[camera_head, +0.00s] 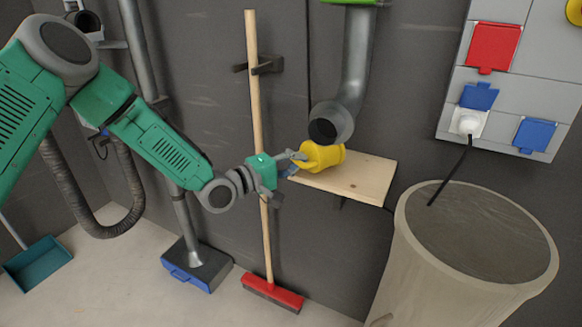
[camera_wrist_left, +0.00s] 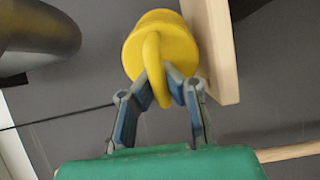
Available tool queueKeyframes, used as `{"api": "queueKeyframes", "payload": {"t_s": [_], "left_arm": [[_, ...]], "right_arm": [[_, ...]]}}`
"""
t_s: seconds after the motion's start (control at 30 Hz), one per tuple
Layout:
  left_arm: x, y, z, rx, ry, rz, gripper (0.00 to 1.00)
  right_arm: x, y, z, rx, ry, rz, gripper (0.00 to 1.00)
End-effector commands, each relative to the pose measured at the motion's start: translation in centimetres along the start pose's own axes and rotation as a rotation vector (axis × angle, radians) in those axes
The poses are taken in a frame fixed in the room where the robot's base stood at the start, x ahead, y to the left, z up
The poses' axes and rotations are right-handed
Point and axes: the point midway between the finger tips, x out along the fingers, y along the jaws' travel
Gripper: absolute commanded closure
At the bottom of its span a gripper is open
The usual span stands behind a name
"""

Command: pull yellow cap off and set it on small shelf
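The yellow cap (camera_head: 324,157) is off the grey pipe and lies on its side, at or just above the left part of the small wooden shelf (camera_head: 362,180). The pipe's open end (camera_head: 324,130) hangs just above it. My left gripper (camera_head: 297,158) reaches it from the left. My right gripper is not in view.
A broom (camera_head: 257,100) leans on the wall behind my left gripper. A large covered bin (camera_head: 415,265) stands right of the shelf. A panel with sockets (camera_head: 490,90) hangs at upper right. The shelf's right part is bare.

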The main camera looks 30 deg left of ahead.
Motion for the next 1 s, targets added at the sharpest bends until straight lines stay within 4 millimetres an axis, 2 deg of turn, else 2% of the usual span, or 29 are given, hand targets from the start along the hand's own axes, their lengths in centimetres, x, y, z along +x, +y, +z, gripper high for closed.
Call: {"api": "queueKeyframes", "payload": {"t_s": [0.5, 1.0], "left_arm": [[3.4, -0.2, 0.2, 0.003, -0.001, -0.001, 1.00], [3.5, -0.2, -0.1, 0.000, 0.001, 0.001, 1.00]], "right_arm": [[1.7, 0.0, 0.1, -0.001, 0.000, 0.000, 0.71], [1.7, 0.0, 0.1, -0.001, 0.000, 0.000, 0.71]]}}
